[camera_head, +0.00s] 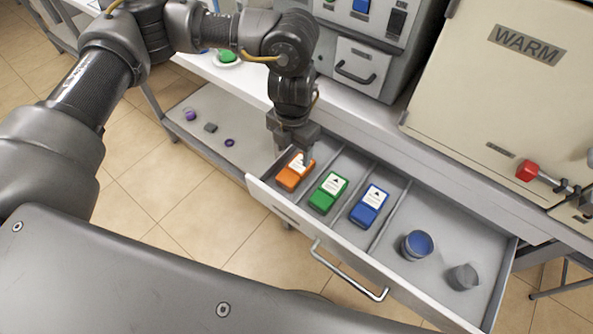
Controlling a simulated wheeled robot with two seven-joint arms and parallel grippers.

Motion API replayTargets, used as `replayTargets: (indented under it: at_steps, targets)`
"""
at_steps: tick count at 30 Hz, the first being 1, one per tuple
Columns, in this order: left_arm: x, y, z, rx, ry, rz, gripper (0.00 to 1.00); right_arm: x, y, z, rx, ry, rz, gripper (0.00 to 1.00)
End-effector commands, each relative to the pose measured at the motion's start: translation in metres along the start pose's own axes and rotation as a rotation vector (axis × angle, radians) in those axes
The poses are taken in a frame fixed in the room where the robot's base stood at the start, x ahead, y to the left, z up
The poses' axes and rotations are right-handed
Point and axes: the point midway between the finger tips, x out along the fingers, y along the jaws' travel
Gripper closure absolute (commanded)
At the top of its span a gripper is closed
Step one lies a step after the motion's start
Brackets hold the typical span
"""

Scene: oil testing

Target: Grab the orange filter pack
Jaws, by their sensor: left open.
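The orange filter pack (291,176) with a white label lies in the leftmost compartment of the open drawer (322,244). My left gripper (292,150) reaches down from above, open, with its fingers at the far end of the orange pack. One finger overlaps the pack's label in the picture. I cannot tell whether the fingers touch it. A green pack (327,194) and a blue pack (368,206) lie in the compartments to the right. My right gripper is not in view.
Thin dividers separate the drawer's compartments. A blue-topped cup (416,245) and a grey cup (462,277) stand at the right. A cabinet marked WARM (480,90) is above right. Small items lie on the lower shelf (243,138) at left.

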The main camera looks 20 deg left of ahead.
Motion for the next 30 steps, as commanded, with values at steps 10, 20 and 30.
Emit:
replayTargets:
  at_steps: [10,20,30]
  targets:
    - [0.039,-0.002,0.001,0.002,0.001,0.0,0.38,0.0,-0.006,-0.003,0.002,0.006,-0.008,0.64]
    - [0.068,-0.004,0.007,0.001,0.004,-0.002,0.38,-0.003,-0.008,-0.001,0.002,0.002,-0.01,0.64]
    - [0.091,-0.004,0.009,0.005,0.0,0.0,0.38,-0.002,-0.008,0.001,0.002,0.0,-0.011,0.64]
